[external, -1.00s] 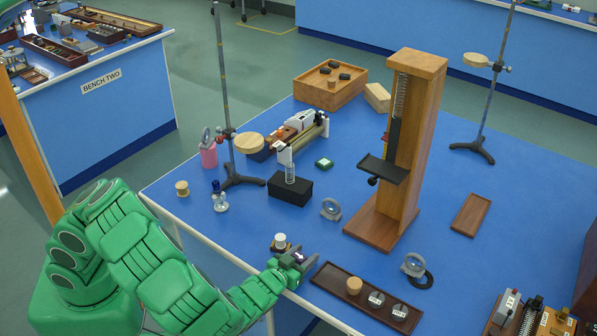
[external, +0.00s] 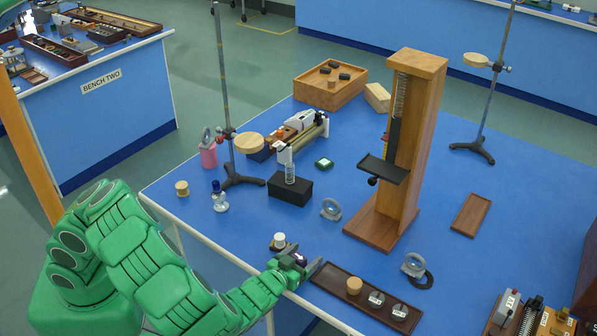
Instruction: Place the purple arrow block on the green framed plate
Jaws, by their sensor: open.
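The purple arrow block (external: 299,260) is a small dark purple piece near the front edge of the blue bench. My gripper (external: 303,263) is open around or right beside it, and green fingers and my wrist hide part of it. I cannot tell whether a finger touches it. The green framed plate (external: 324,163) is a small square with a pale centre. It lies flat on the bench farther back, right of the black box, with nothing on it.
A white-topped piece (external: 279,241) stands just behind my gripper. A brown tray (external: 335,284) with weights lies to its right. A black box (external: 275,190), a lens (external: 330,209) and a tall wooden spring stand (external: 432,120) surround the way to the plate. Open blue surface lies between.

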